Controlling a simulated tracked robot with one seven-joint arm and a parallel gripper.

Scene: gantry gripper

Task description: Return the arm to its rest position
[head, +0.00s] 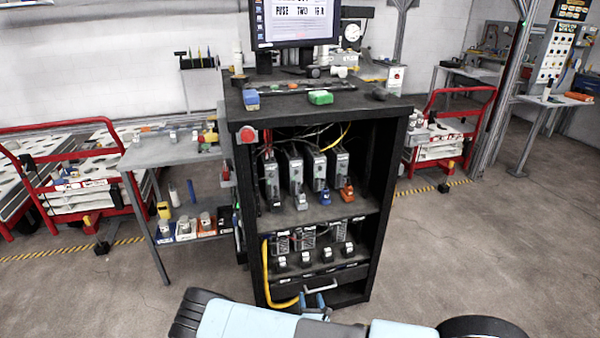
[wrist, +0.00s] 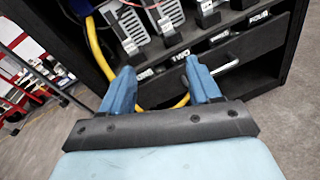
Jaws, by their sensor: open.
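My gripper (wrist: 162,82) is open in the wrist view, with two blue fingers spread apart and nothing between them that I can see held. It points at the lower part of a black cabinet, and a yellow cable shows behind the fingers. In the head view my light blue arm lies across the bottom edge, and the gripper (head: 318,302) is in front of the cabinet's lowest section, beside the drawer handle. I cannot tell the exact gap between the fingers and the cabinet.
The black cabinet (head: 389,190) stands close ahead, with modules on its shelves, a yellow cable (head: 267,275) and a drawer handle (head: 321,286). A grey side table (head: 160,152) stands left. Red carts (head: 30,190) stand further out. The floor at right (head: 480,250) is clear.

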